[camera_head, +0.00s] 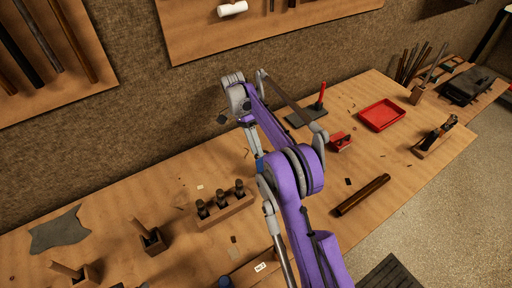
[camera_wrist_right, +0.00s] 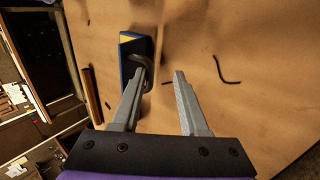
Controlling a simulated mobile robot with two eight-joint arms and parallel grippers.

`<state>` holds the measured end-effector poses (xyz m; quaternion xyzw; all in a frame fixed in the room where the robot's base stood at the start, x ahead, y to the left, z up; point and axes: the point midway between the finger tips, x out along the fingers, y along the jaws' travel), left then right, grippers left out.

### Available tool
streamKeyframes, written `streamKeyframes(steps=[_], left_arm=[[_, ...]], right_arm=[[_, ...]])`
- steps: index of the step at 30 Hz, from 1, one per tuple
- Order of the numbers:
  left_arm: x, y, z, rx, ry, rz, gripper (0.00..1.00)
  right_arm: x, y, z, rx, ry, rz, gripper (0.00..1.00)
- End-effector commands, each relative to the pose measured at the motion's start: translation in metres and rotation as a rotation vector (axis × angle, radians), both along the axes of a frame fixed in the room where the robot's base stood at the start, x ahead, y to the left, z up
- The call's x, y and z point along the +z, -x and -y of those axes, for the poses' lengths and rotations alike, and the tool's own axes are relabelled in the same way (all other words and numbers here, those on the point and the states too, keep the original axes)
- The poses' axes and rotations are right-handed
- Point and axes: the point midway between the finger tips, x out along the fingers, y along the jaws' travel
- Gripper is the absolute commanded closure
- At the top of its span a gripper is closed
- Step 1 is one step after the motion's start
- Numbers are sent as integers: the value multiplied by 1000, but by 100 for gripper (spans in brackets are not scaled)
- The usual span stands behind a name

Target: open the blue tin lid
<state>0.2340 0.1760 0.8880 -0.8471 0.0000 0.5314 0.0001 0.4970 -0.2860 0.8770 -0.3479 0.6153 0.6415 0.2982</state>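The blue tin (camera_wrist_right: 126,73) shows in the right wrist view, with a yellow patch at its upper end. A dark loop-like part lies against its right side. In the head view only a small blue piece, probably the tin (camera_head: 259,165), shows beside my purple arm, which hides the rest. My right gripper (camera_wrist_right: 158,75) is open with nothing between its fingers. Its left fingertip overlaps the dark loop in the picture; I cannot tell if they touch. The right fingertip is over bare bench. In the head view the gripper's fingers are mostly hidden by the arm. My left gripper is not in view.
A wooden block with several dark tools (camera_head: 224,206) stands left of my arm. Bare bench lies between the rod and tray.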

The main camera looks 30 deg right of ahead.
Motion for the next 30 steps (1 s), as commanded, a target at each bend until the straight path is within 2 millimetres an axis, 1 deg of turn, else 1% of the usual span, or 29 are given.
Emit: streamKeyframes(steps=[8,11,14,18,22,24,27,30], left_arm=[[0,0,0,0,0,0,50],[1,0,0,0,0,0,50],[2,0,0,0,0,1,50],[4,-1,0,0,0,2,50],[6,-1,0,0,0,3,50],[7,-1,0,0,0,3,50],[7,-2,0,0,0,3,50],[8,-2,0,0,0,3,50]], right_arm=[[3,1,0,-1,1,-2,58],[11,1,1,-1,1,-2,58],[27,1,0,-1,1,-2,58],[56,1,0,-1,1,-2,58],[79,1,0,-1,1,-1,58],[89,0,0,-1,1,-1,58],[98,1,0,0,0,-1,58],[101,1,0,0,0,-1,58]])
